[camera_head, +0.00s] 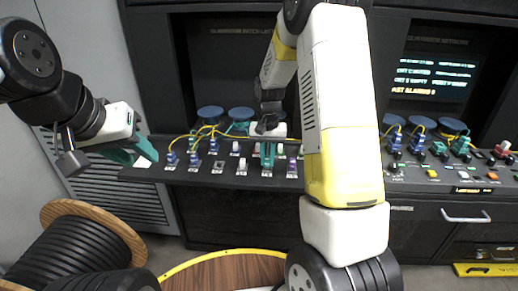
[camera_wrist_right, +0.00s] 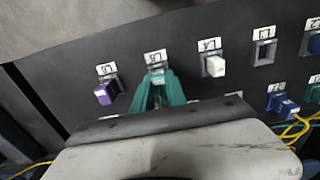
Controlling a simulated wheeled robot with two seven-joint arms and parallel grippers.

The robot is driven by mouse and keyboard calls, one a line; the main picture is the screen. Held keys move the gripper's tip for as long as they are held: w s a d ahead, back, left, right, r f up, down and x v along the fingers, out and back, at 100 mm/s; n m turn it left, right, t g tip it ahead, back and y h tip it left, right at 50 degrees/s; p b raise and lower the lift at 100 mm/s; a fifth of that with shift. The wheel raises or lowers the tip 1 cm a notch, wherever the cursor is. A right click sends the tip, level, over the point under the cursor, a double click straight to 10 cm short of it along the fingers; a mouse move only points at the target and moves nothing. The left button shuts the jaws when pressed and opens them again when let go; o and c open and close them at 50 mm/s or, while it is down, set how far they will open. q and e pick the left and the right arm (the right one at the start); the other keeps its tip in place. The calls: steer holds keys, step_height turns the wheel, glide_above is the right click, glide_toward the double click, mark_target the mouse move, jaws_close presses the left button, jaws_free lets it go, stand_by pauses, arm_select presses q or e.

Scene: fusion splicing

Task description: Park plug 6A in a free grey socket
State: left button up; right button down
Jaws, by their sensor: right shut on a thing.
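My right gripper (camera_head: 267,155) reaches down to the patch panel, with its teal fingers shut at a grey socket (camera_wrist_right: 154,58) in the right wrist view. The plug between the fingers is almost wholly hidden, so I cannot read 6A on it or tell how deep it sits. In the right wrist view a purple plug (camera_wrist_right: 106,92) is to the left of the fingers and a white plug (camera_wrist_right: 214,66) to the right. An empty grey socket (camera_wrist_right: 264,52) is beyond the white plug. My left gripper (camera_head: 142,153) is at the panel's left end, apart from the plugs; its opening is unclear.
Blue plugs (camera_head: 194,159) with yellow cables sit at the panel's left part. Blue round spools (camera_head: 210,113) stand behind. More plugs and coloured buttons (camera_head: 432,173) are on the right console. A large black cable drum (camera_head: 75,245) and a round wooden top (camera_head: 225,270) are in front.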

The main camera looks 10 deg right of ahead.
steer(key=shift+f, duration=0.2)
steer(key=c, duration=1.3)
jaws_free()
steer(key=shift+r, duration=3.9)
